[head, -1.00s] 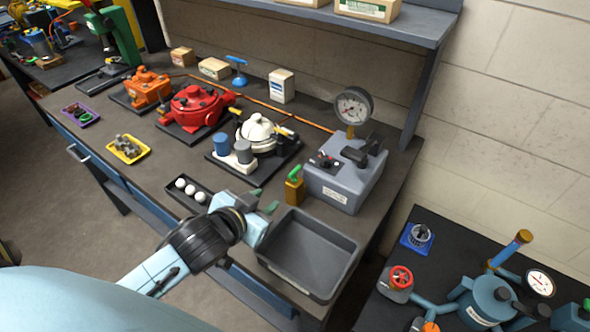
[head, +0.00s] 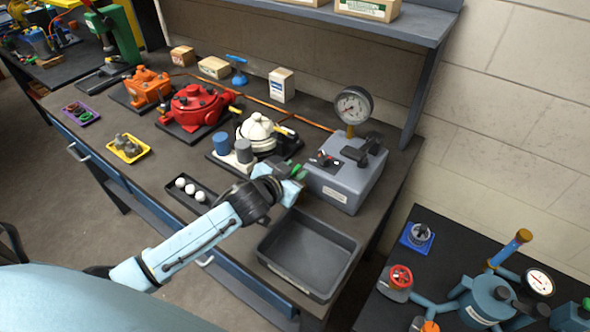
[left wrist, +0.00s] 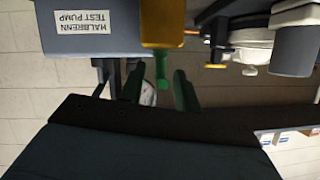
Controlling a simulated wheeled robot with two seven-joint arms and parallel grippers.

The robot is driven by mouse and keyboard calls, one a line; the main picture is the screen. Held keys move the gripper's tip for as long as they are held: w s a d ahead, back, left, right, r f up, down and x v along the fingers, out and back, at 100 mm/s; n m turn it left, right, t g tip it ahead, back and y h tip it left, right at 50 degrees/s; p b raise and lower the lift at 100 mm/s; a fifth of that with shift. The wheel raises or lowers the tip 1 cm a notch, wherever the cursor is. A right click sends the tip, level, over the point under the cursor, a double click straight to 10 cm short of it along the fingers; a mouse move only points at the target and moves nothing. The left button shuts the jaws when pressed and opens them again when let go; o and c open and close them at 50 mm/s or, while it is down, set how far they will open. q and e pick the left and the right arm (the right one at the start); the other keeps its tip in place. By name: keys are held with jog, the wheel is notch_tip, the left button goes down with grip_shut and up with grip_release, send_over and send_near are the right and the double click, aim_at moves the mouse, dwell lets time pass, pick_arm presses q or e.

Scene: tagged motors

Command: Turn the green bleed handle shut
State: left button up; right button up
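The grey test pump (head: 345,183) stands on the bench, with its label in the left wrist view (left wrist: 82,20). The green bleed handle (left wrist: 161,72) sticks out from its brass block (left wrist: 162,22). In the left wrist view my left gripper (left wrist: 160,82) is open, with one green finger on each side of the handle. Small gaps show between the handle and both fingers. In the head view the left gripper (head: 294,178) is at the pump's left side and covers most of the brass block. My right gripper is not in view.
A pressure gauge (head: 353,105) stands on the pump. An empty grey tray (head: 347,262) sits in front of it. A white-domed unit with cylinders (head: 257,130) and a black tray of white balls (head: 205,204) are to the left.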

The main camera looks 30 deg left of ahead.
pick_arm(q)
jog(key=shift+w+f, duration=0.2)
jog(key=shift+w, duration=0.2)
grip_shut()
